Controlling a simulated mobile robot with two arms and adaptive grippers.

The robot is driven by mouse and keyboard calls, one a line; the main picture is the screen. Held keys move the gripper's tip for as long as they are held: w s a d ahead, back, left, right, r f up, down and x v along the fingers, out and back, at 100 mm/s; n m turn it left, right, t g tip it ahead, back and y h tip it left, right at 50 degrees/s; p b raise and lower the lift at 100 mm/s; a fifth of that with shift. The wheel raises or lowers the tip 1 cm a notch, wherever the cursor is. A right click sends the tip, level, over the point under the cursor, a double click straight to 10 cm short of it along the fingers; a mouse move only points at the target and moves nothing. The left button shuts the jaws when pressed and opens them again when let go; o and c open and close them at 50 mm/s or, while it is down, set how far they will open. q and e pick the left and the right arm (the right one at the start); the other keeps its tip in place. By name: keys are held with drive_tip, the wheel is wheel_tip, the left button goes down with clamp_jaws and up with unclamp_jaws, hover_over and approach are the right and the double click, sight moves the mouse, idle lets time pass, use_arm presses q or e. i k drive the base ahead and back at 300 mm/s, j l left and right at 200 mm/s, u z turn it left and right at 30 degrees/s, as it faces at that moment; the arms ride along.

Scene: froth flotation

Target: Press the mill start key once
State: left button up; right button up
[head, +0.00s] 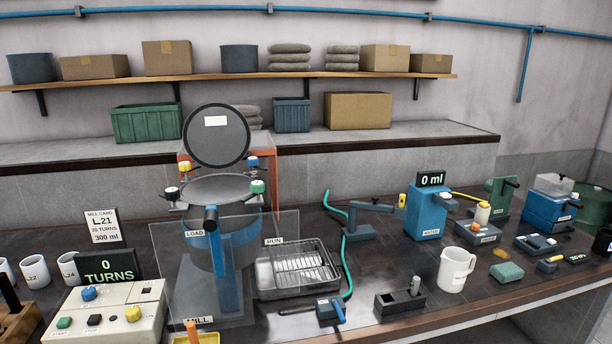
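The mill control box (113,300) is a cream box at the bottom left. A green key (64,323) sits at its left front, above a small label that seems to read START. A black key (94,320) and a yellow button (133,313) are to its right, and a blue knob (88,293) is behind. The turns display (108,269) behind the box reads 0 TURNS. The blue mill (215,240) stands to the right, its round lid (216,135) raised. Neither of my grippers is in view.
A mill card (103,226) reads L21, 26 TURNS, 300 ml. White cups (33,270) stand left of the display. Clear guard panels labelled LOAD and RUN flank the mill. A metal tray (297,270), a white jug (455,270) and a blue water unit (427,212) stand right.

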sight(64, 323)
drive_tip(key=j+u, duration=0.1)
drive_tip(key=u, duration=1.35)
drive_tip(key=i+l, duration=0.05)
